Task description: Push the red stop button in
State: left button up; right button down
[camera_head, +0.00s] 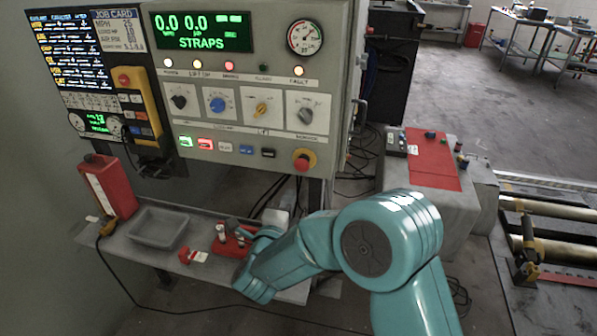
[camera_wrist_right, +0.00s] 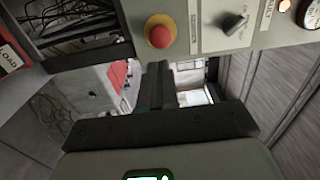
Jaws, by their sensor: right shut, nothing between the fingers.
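The red stop button (camera_head: 302,162) is a round mushroom head on a yellow base, at the lower right corner of the grey control panel (camera_head: 330,130). In the right wrist view, the red button (camera_wrist_right: 160,36) is at the top, just above my right gripper (camera_wrist_right: 159,68) in the picture. The dark fingers are together and hold nothing. In the head view my teal right arm reaches in below the panel, with a visible gap under the button. The fingers there are mostly hidden. My left gripper is out of view.
A yellow pendant (camera_head: 148,105) with another red button hangs at left. The bench below holds a red canister (camera_head: 108,188), a grey tray (camera_head: 158,228) and red parts. A red-topped machine (camera_head: 432,155) stands at right.

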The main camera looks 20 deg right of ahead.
aim_at(303, 165)
jog(key=p+x, duration=0.3)
jog(key=x, duration=0.6)
jog(key=shift+w+d, duration=0.2)
jog(key=shift+w, duration=0.05)
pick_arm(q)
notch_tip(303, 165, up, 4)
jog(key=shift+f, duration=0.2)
pick_arm(e)
jog(key=shift+w+d+f+b, duration=0.25)
jog(key=shift+w+d+b, duration=0.2)
jog(key=shift+b, duration=0.75)
jog(key=shift+w+d+r+b, duration=0.1)
jog(key=shift+r+b, duration=0.15)
jog(key=shift+b, duration=0.15)
jog(key=shift+r, duration=0.3)
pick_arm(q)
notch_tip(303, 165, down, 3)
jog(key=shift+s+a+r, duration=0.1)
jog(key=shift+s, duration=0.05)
pick_arm(e)
jog(key=shift+w+d+r, duration=0.1)
